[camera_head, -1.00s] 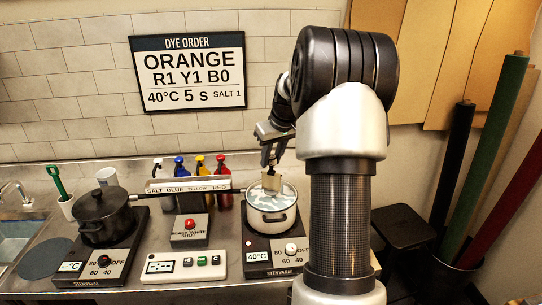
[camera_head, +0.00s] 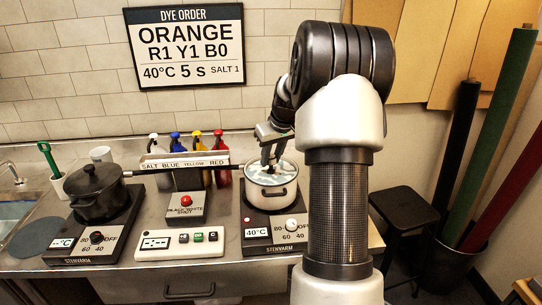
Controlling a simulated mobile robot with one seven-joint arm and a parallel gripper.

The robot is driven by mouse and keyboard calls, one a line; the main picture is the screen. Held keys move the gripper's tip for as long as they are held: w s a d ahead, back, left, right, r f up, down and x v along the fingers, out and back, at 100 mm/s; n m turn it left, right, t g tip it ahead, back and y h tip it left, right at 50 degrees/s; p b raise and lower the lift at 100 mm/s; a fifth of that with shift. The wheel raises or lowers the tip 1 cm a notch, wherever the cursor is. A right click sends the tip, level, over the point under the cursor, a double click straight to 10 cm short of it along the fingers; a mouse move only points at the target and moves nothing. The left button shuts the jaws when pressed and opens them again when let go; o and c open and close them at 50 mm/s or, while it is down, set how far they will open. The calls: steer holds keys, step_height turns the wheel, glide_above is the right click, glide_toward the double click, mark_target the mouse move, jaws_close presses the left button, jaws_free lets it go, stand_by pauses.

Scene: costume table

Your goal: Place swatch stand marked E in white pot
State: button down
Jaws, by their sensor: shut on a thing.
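The letter on the stand cannot be read.
A black lidded pot (camera_head: 97,192) stands on the left hot plate (camera_head: 95,240), its long handle reaching toward the white pot. A bottle rack (camera_head: 187,160) stands behind the red-button box (camera_head: 186,205). The timer box (camera_head: 180,243) sits in front. A black stool (camera_head: 405,207) is at right.

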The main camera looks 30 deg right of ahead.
steer(key=shift+f+b, duration=0.4)
steer(key=shift+f, duration=0.25)
stand_by(0.5)
steer(key=c, duration=0.9)
jaws_free()
steer(key=shift+c, duration=0.2)
steer(key=shift+r, duration=0.15)
steer(key=shift+r+p, duration=2.3)
steer(key=shift+r, duration=1.1)
